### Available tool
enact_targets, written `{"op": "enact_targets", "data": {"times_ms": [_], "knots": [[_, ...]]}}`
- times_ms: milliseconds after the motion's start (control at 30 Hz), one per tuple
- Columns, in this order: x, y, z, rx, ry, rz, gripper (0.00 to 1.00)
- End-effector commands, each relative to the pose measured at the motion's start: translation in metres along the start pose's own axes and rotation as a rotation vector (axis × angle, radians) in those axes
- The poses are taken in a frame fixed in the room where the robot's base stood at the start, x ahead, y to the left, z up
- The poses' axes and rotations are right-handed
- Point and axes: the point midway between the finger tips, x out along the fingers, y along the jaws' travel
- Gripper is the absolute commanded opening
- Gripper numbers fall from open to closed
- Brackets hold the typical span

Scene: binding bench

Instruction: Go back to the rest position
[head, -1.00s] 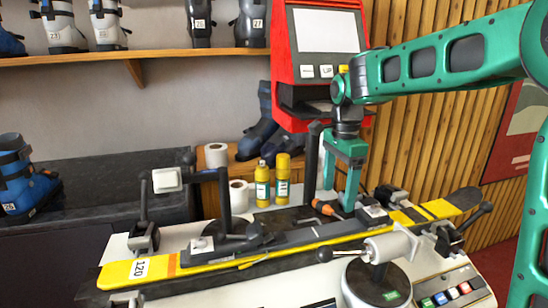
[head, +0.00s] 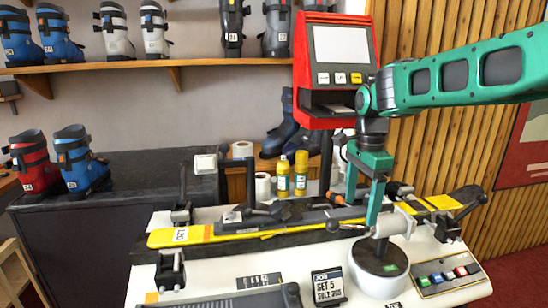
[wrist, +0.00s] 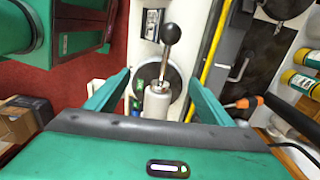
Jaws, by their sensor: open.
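My gripper (head: 376,222) hangs from the green arm, pointing down over the right part of the bench. In the wrist view my gripper (wrist: 162,88) is open, its two green fingers wide apart. A silver cylinder (wrist: 157,103) with a black-knobbed lever (wrist: 171,35) shows between the fingers; I cannot tell whether they touch it. In the head view that silver cylinder (head: 394,224) stands beside the fingers on a round base (head: 378,268). A yellow ski (head: 225,236) lies along the bench behind, partly hidden by my gripper.
The red machine (head: 333,65) stands behind the arm. Yellow bottles (head: 301,170) and paper rolls (head: 263,187) stand at the back. An orange-handled tool (head: 334,198) lies near the ski. A sign (head: 328,287) stands in front.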

Motion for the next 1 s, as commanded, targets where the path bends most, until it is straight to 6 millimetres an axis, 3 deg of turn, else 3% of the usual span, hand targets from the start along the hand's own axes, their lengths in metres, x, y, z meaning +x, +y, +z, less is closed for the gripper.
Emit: {"op": "enact_targets", "data": {"times_ms": [467,567,733,900,1000], "knots": [[0.004,0.097,-0.077,-0.199,0.041,0.011,0.75],[0.009,0.130,-0.093,-0.267,0.046,0.015,0.75],[0.026,0.213,-0.120,-0.434,0.042,0.022,0.75],[0.053,0.292,-0.128,-0.617,0.020,0.018,0.75],[0.068,0.325,-0.126,-0.702,0.007,0.010,0.75]]}}
